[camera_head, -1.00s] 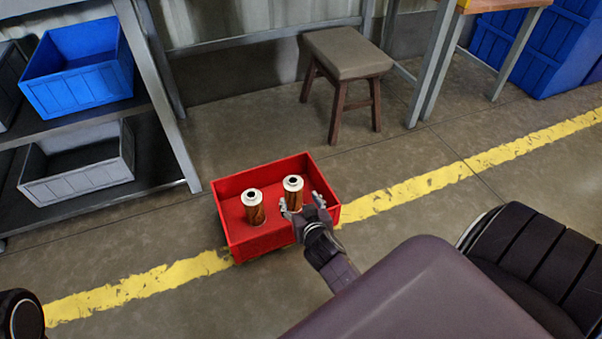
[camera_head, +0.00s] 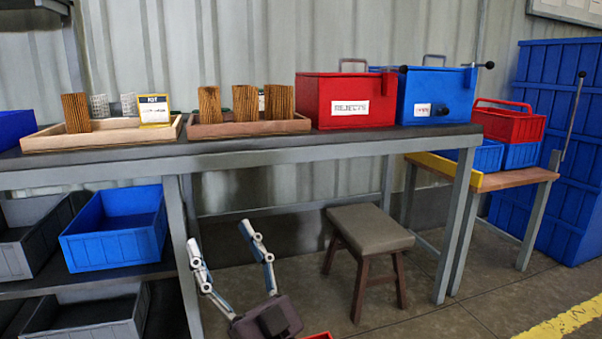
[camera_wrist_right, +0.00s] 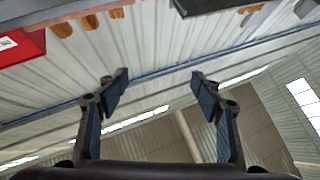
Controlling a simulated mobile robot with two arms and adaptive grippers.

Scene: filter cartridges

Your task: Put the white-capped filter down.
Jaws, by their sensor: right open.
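My right gripper (camera_head: 218,233) is raised in front of the bench in the head view, fingers spread and empty. The right wrist view also shows the gripper (camera_wrist_right: 158,75) wide open with nothing between its fingertips. Only a sliver of the red crate (camera_head: 320,336) shows at the bottom edge of the head view. No white-capped filter is visible now; the crate's inside is out of frame. My left gripper is not in view.
The bench (camera_head: 330,142) holds a wooden tray (camera_head: 100,139), another with brown pleated pieces (camera_head: 245,103), a red REJECTS box (camera_head: 345,88) and a blue box (camera_head: 435,95). Blue (camera_head: 115,240) and grey (camera_head: 95,315) bins sit on lower shelves.

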